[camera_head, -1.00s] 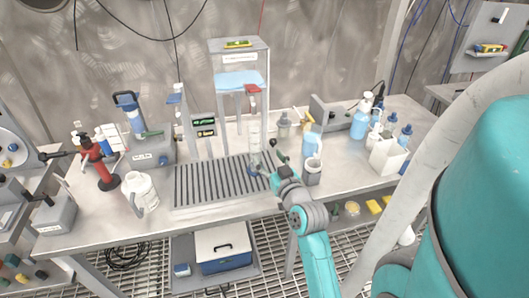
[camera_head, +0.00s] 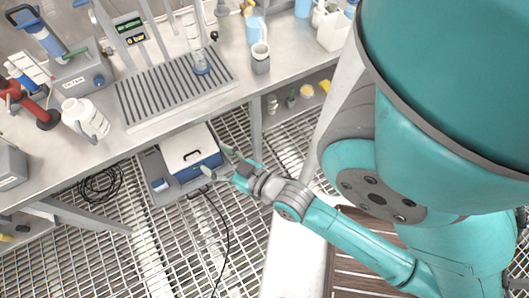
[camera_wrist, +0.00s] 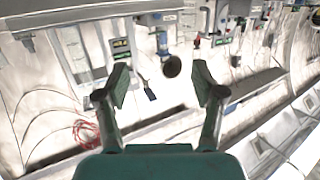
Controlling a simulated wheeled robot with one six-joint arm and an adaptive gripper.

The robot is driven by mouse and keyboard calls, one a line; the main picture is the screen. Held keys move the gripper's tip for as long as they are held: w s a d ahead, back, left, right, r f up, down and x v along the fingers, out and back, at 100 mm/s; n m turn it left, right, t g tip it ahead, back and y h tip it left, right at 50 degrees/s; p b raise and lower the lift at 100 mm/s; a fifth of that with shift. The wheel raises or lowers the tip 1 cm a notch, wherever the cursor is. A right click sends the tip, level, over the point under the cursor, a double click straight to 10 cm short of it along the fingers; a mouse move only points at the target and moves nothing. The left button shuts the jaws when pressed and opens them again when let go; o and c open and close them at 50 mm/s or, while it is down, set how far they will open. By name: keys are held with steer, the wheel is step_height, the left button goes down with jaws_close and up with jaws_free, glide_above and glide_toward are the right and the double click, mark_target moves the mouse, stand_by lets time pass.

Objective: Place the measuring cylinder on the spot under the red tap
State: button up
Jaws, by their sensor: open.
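The measuring cylinder (camera_head: 194,38) is clear with a blue base. It stands upright on the right part of the slatted drip grate (camera_head: 140,112) on the bench, apart from my gripper. The red tap is above the head view's edge, so its alignment with the cylinder cannot be seen now. My gripper (camera_head: 218,161) is open and empty, in front of the bench and near the blue and white box in the picture. In the wrist view my open jaws (camera_wrist: 160,88) have nothing between them.
A white jug (camera_head: 84,118) stands left of the grate. A grey cup (camera_head: 261,58) and a light blue jug (camera_head: 255,30) stand to its right. A blue and white cool box (camera_head: 190,150) sits on a low shelf. Metal grating floor lies in front of the bench.

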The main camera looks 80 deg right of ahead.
steer(key=s+a+r+n+y, duration=0.1)
steer(key=s+a+n+y, duration=0.3)
steer(key=s+a, duration=0.6)
steer(key=s+y, duration=0.1)
steer(key=s, duration=0.3)
steer(key=shift+s+a+r+n+y, duration=0.15)
steer(key=shift+a+n+y, duration=0.15)
steer(key=shift+a+y, duration=0.1)
